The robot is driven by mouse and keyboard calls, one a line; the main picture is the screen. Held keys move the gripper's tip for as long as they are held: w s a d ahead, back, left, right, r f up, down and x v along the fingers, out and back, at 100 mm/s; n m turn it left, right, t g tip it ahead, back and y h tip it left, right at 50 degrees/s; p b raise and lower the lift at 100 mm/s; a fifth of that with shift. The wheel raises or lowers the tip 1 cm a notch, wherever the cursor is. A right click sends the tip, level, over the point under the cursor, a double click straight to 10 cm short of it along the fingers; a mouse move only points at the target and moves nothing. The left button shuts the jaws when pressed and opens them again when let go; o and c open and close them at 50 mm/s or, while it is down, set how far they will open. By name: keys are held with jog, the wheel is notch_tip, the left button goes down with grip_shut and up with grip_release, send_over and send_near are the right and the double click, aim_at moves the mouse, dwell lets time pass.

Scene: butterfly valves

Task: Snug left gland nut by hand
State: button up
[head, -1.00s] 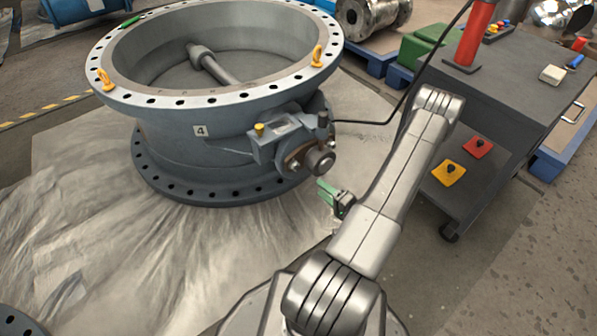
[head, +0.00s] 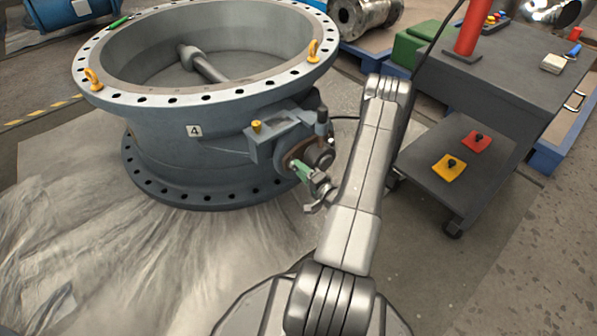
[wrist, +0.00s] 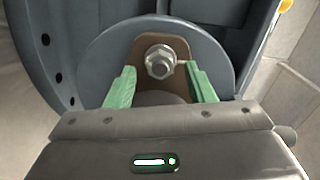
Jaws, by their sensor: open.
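The large grey butterfly valve (head: 170,150), marked 4, lies on the sheeted floor with its bore facing up. A hex gland nut (wrist: 160,62) on a stud sits on a brownish gland plate (wrist: 178,48) in the wrist view. My gripper (wrist: 160,82) is open, its two green fingers apart on either side of and just below the nut, not visibly touching it. In the head view my gripper (head: 306,172) is beside the valve's shaft end (head: 320,154). The lower part of the gland plate and any second nut are hidden behind my gripper.
A dark cart (head: 490,100) stands to the right, with a yellow pad (head: 449,168) and a red pad (head: 477,142) on its lower shelf. A black cable (head: 425,62) runs between valve and cart. Crumpled sheeting (head: 70,220) covers the floor at left.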

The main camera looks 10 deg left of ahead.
jog(key=shift+x, duration=0.9)
jog(key=shift+c, duration=0.4)
jog(key=c, duration=0.9)
jog(key=shift+m, duration=0.3)
jog(key=m, duration=2.1)
